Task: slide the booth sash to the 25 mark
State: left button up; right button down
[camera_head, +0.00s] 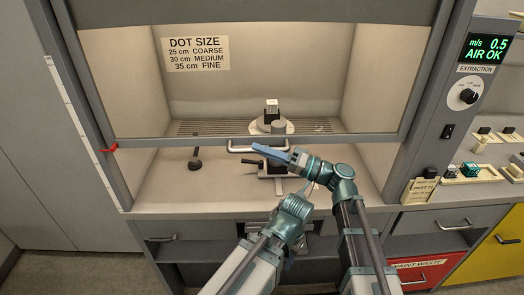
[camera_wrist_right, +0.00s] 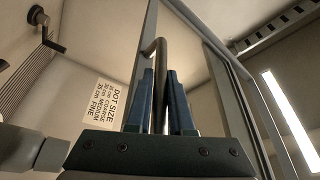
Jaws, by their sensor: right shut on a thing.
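The booth sash (camera_head: 265,142) is a glass pane in a grey frame, partly raised, with open space below its bottom rail. A pale bar handle (camera_head: 236,149) runs along that rail. A red pointer (camera_head: 109,149) sits at the sash's lower left, beside a pale scale strip (camera_head: 82,124) whose marks are too small to read. My right gripper (camera_head: 262,151) has its blue fingers at the handle's right part. In the right wrist view its fingers (camera_wrist_right: 160,105) are closed around the handle bar (camera_wrist_right: 161,58). My left gripper (camera_head: 308,190) is low, below the right one; its jaws are unclear.
A sign (camera_head: 195,54) inside lists 25 cm coarse, 30 cm medium, 35 cm fine. A round stand (camera_head: 273,127) holds a small dark cube with a pale top (camera_head: 271,108). A dark knobbed tool (camera_head: 195,160) lies on the booth floor. The control panel (camera_head: 480,60) reads AIR OK.

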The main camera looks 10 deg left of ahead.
jog(key=c, duration=0.8)
grip_release()
jog(key=b+v, duration=0.2)
jog(key=v, duration=1.2)
jog(key=shift+b, duration=0.4)
